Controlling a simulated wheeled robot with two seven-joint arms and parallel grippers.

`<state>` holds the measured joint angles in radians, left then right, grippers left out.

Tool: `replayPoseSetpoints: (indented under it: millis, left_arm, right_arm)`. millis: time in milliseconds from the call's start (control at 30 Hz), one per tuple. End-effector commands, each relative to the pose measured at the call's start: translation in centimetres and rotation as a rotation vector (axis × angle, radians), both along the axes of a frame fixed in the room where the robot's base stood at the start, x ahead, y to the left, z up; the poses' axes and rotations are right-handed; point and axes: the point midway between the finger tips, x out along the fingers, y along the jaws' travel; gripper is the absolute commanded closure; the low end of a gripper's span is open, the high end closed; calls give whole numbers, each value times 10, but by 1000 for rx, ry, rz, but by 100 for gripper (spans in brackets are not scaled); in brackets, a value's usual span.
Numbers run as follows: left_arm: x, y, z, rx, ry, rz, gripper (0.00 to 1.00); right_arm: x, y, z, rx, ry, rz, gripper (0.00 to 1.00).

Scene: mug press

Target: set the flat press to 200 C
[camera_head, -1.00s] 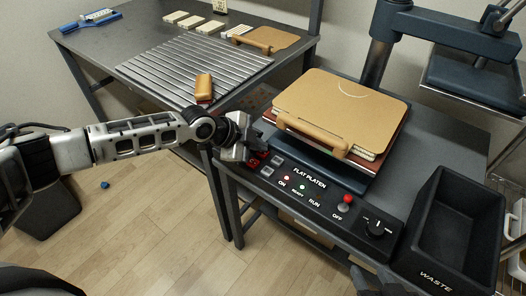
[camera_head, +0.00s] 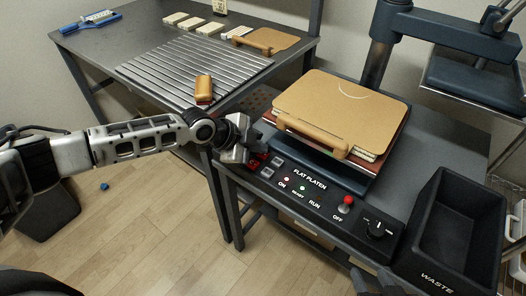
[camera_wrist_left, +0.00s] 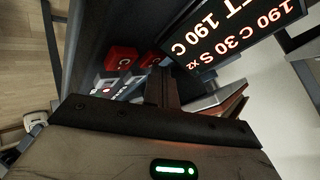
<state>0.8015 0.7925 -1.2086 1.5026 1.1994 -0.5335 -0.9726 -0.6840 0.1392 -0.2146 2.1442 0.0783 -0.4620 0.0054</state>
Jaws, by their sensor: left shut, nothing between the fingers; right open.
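The flat press (camera_head: 335,115), labelled FLAT PLATEN, stands on the right-hand table. Its control panel (camera_head: 310,186) has small square buttons (camera_head: 267,172), lamps and red digits at its left end, partly hidden by my gripper. My left gripper (camera_head: 243,154) is shut and empty over that end of the panel. In the left wrist view, its fingers (camera_wrist_left: 162,90) point toward the panel near red parts (camera_wrist_left: 121,57); I cannot tell whether they touch. A display (camera_wrist_left: 235,32) there reads 190 C, with "190 C 30 S x2" beside it. My right gripper (camera_head: 373,281) is open at the bottom edge, partly cut off.
A red-topped lever (camera_head: 346,201) and a black knob (camera_head: 377,229) sit on the panel's right part. A black WASTE bin (camera_head: 446,230) stands at the right. The left table holds a ribbed metal plate (camera_head: 190,68) and an orange-brown block (camera_head: 204,88).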

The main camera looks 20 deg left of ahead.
Motion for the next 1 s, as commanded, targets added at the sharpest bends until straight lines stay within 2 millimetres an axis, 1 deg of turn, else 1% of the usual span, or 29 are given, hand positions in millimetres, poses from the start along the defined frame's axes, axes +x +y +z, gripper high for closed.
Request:
replayPoseSetpoints:
  millis: [33,200,533,633,767,1000]
  left_arm:
    - [0,0,4,0,2,1,100]
    - [0,0,14,0,1,1,100]
    - [0,0,14,-1,1,1,100]
    - [0,0,17,0,0,0,100]
    - [0,0,28,-1,0,1,100]
    - [0,0,53,-1,1,1,100]
  right_arm:
    - [0,0,5,0,0,0,58]
    - [0,0,12,0,-2,0,58]
    - [1,0,13,1,-4,0,58]
    - [1,0,15,1,-4,0,58]
    - [0,0,24,1,-3,0,58]
    - [0,0,45,0,-2,0,58]
